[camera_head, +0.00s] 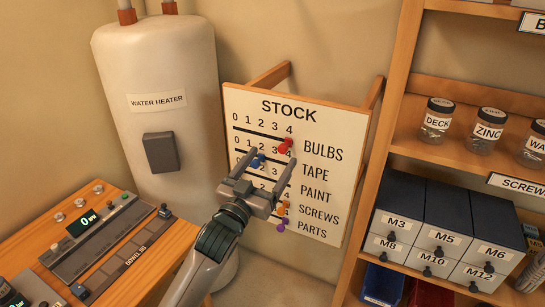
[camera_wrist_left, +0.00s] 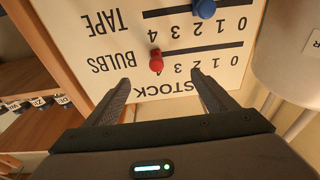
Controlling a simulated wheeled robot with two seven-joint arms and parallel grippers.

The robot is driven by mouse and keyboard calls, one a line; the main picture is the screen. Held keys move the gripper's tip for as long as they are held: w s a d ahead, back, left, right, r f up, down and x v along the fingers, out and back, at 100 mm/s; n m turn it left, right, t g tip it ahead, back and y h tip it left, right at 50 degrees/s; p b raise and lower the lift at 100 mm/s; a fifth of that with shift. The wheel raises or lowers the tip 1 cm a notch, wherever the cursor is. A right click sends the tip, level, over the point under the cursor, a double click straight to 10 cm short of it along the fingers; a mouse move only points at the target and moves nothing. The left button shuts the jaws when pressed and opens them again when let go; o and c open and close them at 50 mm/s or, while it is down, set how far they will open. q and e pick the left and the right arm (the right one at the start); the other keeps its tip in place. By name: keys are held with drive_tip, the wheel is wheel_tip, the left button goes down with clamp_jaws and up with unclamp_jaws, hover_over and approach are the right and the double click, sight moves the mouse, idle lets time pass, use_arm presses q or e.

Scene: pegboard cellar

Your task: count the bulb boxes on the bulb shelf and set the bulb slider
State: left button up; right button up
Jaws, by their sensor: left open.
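The stock board (camera_head: 345,135) carries rows for bulbs, tape, paint, screws and parts. The red bulb slider (camera_head: 287,146) sits at the right end of the top track, near 4; the wrist view shows it upside down (camera_wrist_left: 156,60). My left gripper (camera_head: 270,158) is open and empty in front of the board, its fingers pointing up toward the bulb and tape rows. In the wrist view the red slider appears beyond and between the fingertips (camera_wrist_left: 161,80), apart from them. The bulb boxes are not in view; a sign starting with "B" (camera_head: 533,22) is cut off at top right.
The blue tape slider (camera_head: 257,160) sits close to my left finger. Orange (camera_head: 283,208) and purple (camera_head: 281,225) knobs sit lower. A shelf unit (camera_head: 385,150) with jars and drawers stands right, a water heater (camera_head: 158,80) left, a control bench (camera_head: 150,280) lower left.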

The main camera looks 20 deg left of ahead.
use_arm(q)
drive_tip(key=shift+r+p+v, duration=0.15)
drive_tip(key=shift+v, duration=0.55)
drive_tip(key=shift+r+p+v, duration=0.1)
drive_tip(key=shift+p+v, duration=0.05)
drive_tip(key=shift+v, duration=0.55)
drive_tip(key=shift+f, duration=0.1)
wheel_tip(320, 180, down, 28)
drive_tip(key=w+g+b, duration=0.2)
drive_tip(key=g+b, duration=0.1)
drive_tip(key=g, duration=0.2)
drive_tip(key=s+a+f+g+y+b, duration=0.15)
drive_tip(key=s+f, duration=0.35)
drive_tip(key=f, duration=1)
drive_tip(key=s+f+g+h+b, duration=0.1)
drive_tip(key=s+f+g+b, duration=0.35)
drive_tip(key=f, duration=1.05)
drive_tip(key=s+d+f+m+g, duration=0.1)
drive_tip(key=s+f+g, duration=0.3)
drive_tip(key=s+f, duration=1.9)
drive_tip(key=s+f+g+b, duration=0.1)
drive_tip(key=s+f, duration=0.4)
drive_tip(key=s, duration=0.7)
drive_tip(key=s+f+g+b, duration=0.2)
drive_tip(key=s+f, duration=0.3)
drive_tip(key=s, duration=0.8)
drive_tip(key=shift+s+d+f+m+g+y, duration=0.2)
drive_tip(key=shift+s+d+m+g+y, duration=0.1)
drive_tip(key=shift+g+y, duration=0.25)
